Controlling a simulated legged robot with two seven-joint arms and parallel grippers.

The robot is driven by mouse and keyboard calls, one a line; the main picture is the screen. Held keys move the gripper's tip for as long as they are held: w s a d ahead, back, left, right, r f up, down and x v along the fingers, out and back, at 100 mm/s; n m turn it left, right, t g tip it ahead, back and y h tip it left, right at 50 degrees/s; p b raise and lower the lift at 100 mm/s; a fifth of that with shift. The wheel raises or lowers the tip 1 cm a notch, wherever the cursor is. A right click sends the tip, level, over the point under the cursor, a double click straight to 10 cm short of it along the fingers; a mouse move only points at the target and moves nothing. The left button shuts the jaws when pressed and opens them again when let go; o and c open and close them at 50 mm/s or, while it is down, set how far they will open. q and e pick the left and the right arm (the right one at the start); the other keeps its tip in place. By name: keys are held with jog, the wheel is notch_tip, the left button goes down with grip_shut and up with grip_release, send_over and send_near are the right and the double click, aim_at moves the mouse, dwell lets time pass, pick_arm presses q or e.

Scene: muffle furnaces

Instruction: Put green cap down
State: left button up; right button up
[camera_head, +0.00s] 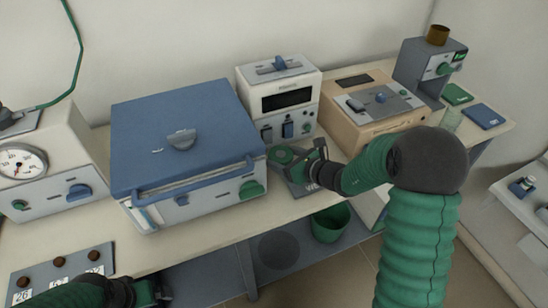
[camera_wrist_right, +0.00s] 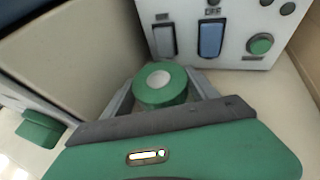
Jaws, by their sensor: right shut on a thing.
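The green cap (camera_head: 281,155) is round with a pale centre. It is in the jaws of my right gripper (camera_head: 292,161), in front of the white control box and right of the blue-lidded furnace. In the right wrist view the cap (camera_wrist_right: 160,86) sits between the two grey fingers, which close on its sides. I cannot tell whether its underside touches the surface below. My left gripper (camera_head: 150,292) is partly in view at the lower left edge, and its jaws are not clear.
The blue-lidded furnace (camera_head: 180,135) stands left of my right gripper. The white control box (camera_head: 283,95) with switches is just behind. A beige device (camera_head: 375,105) stands to the right. A green bin (camera_head: 330,222) is below.

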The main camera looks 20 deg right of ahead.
aim_at(272, 157)
jog(key=shift+w+a+f, duration=0.35)
jog(key=shift+w+a, duration=0.2)
jog(key=shift+a, duration=0.05)
jog(key=shift+w+a+f, duration=0.3)
jog(key=shift+w+a, duration=0.25)
jog(key=d+f, duration=0.1)
jog(key=w+d+f, duration=0.1)
jog(key=d, duration=0.1)
jog(key=shift+w+f, duration=0.1)
jog(key=shift+w, duration=0.1)
jog(key=o, duration=1.2)
jog(key=shift+s+d+b, duration=0.1)
jog(key=shift+d+b, duration=0.05)
jog(key=shift+b, duration=0.15)
jog(key=shift+o, duration=1.3)
jog(key=shift+a, duration=0.25)
jog(key=shift+o, duration=1)
jog(key=shift+a+r, duration=0.2)
jog(key=shift+a, duration=0.25)
jog(key=shift+a+r, duration=0.1)
jog(key=shift+a, duration=0.3)
jog(key=shift+d, duration=0.65)
jog(key=p+v, duration=0.1)
jog(key=v, duration=1)
jog(key=shift+a, duration=0.15)
jog(key=shift+s+d, duration=0.2)
jog(key=shift+s, duration=0.25)
pick_arm(q)
jog(key=shift+s+d+r, duration=0.15)
jog(key=shift+r, duration=0.25)
